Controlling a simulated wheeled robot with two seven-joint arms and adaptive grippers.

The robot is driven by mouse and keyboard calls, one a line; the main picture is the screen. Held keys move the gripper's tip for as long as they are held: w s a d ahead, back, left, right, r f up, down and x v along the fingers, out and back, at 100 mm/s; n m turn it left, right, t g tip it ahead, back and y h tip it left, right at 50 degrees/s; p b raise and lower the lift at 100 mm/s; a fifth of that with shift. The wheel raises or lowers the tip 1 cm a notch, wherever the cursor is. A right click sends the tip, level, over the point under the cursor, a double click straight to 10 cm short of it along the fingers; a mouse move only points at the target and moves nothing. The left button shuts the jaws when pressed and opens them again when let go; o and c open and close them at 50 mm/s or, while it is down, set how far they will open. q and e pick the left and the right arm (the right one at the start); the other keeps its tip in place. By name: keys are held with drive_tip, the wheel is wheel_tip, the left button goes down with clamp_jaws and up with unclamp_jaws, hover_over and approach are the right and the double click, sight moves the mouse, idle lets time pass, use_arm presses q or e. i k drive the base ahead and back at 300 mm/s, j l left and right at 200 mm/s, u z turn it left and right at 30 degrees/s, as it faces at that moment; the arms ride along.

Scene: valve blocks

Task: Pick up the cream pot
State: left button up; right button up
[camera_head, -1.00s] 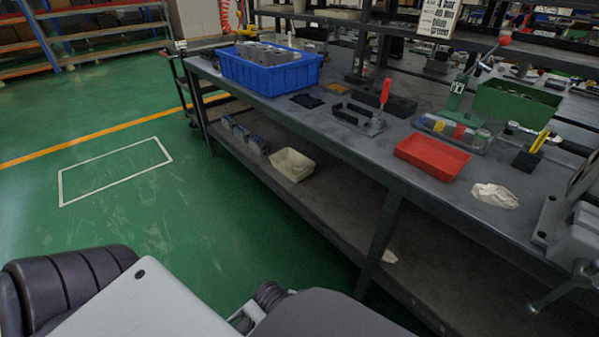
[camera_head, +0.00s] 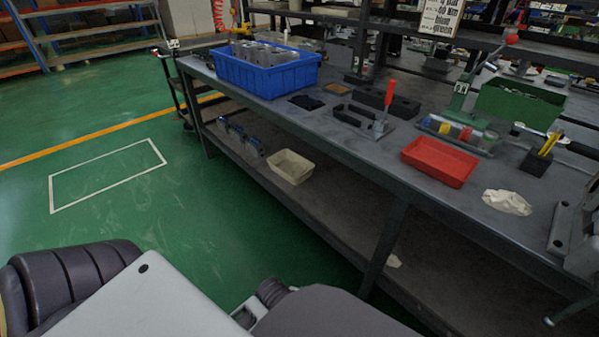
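The cream pot (camera_head: 290,167) is an open, pale, box-shaped container. It stands on the lower shelf (camera_head: 330,215) of the workbench, below the tabletop. It looks empty from here. Neither of my grippers shows in the head view. Only parts of my own body fill the bottom of the picture, well in front of the bench and apart from the pot.
The workbench top (camera_head: 345,140) overhangs the shelf and carries a blue crate (camera_head: 268,80), a red tray (camera_head: 440,161) and a white cloth (camera_head: 507,202). Blue-grey parts (camera_head: 240,138) lie left of the pot. A bench leg (camera_head: 385,248) stands to its right. Green floor at left is clear.

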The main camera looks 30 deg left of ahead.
sight(298, 167)
drive_tip(key=i+j+z, duration=0.2)
drive_tip(key=j, duration=0.45)
drive_tip(key=i+j+z, duration=0.2)
drive_tip(key=j, duration=0.45)
drive_tip(key=j+z, duration=0.2)
drive_tip(key=j, duration=0.45)
drive_tip(key=j+z, duration=0.2)
drive_tip(key=j, duration=0.5)
drive_tip(key=j+z, duration=0.2)
drive_tip(key=j, duration=0.55)
drive_tip(key=j+z, duration=0.2)
drive_tip(key=j, duration=0.45)
drive_tip(key=k+j+z, duration=0.2)
drive_tip(key=j, duration=0.5)
drive_tip(key=k+j+z, duration=0.2)
drive_tip(key=j, duration=0.5)
drive_tip(key=i, duration=0.1)
